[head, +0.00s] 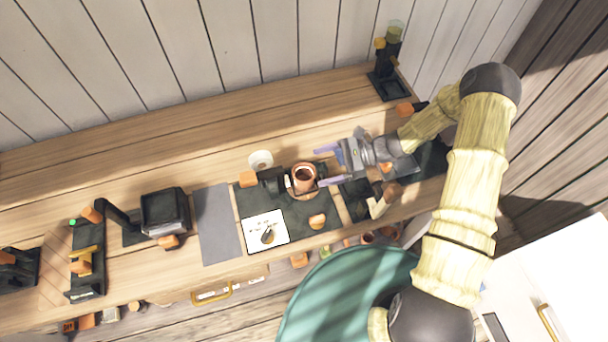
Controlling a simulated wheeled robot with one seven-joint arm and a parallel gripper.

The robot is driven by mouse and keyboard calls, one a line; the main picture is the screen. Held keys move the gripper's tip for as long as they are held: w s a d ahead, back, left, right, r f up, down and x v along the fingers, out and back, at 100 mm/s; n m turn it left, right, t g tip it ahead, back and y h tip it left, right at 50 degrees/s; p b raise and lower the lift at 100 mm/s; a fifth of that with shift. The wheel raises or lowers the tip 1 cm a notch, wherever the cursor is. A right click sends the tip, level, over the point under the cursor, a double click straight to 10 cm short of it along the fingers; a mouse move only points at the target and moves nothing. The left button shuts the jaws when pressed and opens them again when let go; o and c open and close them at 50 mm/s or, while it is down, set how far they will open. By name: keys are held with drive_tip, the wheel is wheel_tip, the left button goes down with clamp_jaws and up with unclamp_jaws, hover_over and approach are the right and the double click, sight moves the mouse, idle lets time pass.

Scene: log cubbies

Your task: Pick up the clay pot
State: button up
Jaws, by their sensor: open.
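The clay pot (304,179) is a small brown-orange round pot with an open top. It stands on a dark mat on the wooden bench, near the middle of the head view. My gripper (323,166) is open and comes in from the right, with its two purple fingers pointing left. The pot appears to lie at or just beyond the fingertips. I cannot tell whether the fingers touch it or how their heights compare.
A black object (272,180) stands close left of the pot, with an orange block (248,179) beside it. A white roll (261,160) is behind. A white picture card (266,231) and an orange piece (317,221) lie in front. The grey sheet (218,224) is bare.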

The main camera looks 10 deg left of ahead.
sight(310, 171)
drive_tip(key=shift+s+a+p, duration=0.15)
drive_tip(key=shift+a+p, duration=0.1)
drive_tip(key=shift+p, duration=0.1)
drive_tip(key=p+x, duration=0.2)
drive_tip(key=x, duration=0.2)
drive_tip(key=shift+s+p, duration=0.2)
drive_tip(key=shift+p, duration=0.15)
drive_tip(key=shift+a+f, duration=0.2)
drive_tip(key=shift+f, duration=0.05)
drive_tip(key=shift+w+d, duration=0.1)
drive_tip(key=shift+d, duration=0.05)
drive_tip(key=shift+s, duration=0.2)
drive_tip(key=c, duration=1.2)
drive_tip(key=shift+r, duration=0.15)
